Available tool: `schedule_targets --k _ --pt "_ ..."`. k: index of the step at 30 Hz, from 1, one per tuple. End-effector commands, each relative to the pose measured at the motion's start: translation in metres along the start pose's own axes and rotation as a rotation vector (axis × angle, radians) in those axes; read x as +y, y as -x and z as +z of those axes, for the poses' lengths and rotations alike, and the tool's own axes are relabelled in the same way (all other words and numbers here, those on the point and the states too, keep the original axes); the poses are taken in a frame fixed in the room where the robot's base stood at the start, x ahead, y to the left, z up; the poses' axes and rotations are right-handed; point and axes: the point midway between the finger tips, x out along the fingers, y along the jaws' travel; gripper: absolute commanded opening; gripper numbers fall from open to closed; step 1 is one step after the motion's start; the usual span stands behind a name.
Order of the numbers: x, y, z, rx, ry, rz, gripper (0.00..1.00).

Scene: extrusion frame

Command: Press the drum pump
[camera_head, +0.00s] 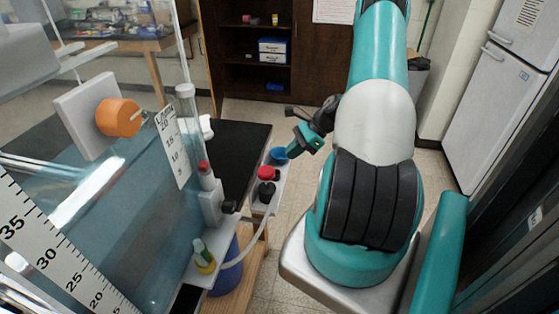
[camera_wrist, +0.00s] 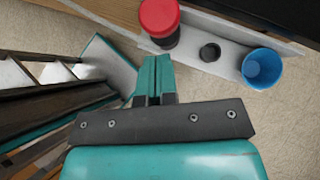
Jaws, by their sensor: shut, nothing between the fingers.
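A red-topped black piece (camera_head: 267,173) stands on a narrow light shelf (camera_head: 283,182) beside the glass tank. It also shows in the wrist view (camera_wrist: 160,20), just beyond my fingertips. I cannot tell for certain whether it is the pump's press knob. A blue drum (camera_head: 225,270) stands lower down, partly hidden, with a pale hose (camera_head: 260,228) running near it. My gripper (camera_head: 291,153) is beside the blue cup, up and to the right of the red top in the head view. In the wrist view its teal fingers (camera_wrist: 152,66) are together, with nothing between them.
A blue cup (camera_wrist: 262,68) and a small black knob (camera_wrist: 210,51) are on the shelf near the red top. The glass tank (camera_head: 120,200) with an orange knob (camera_head: 118,117) fills the left. Open floor (camera_head: 425,170) lies right; a fridge (camera_head: 500,95) stands beyond.

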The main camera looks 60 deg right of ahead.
Motion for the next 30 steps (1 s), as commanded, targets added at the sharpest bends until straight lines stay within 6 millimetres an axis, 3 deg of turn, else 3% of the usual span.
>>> schedule_targets --k 3,10,25,30 --pt "0.001 -0.023 0.003 -0.001 -0.002 0.005 0.00" --pt "0.000 -0.052 0.002 0.000 0.001 0.001 0.00" --pt "0.000 -0.060 -0.002 0.001 0.000 -0.001 0.00" --pt "0.000 -0.075 -0.016 0.000 -0.001 0.000 0.00"
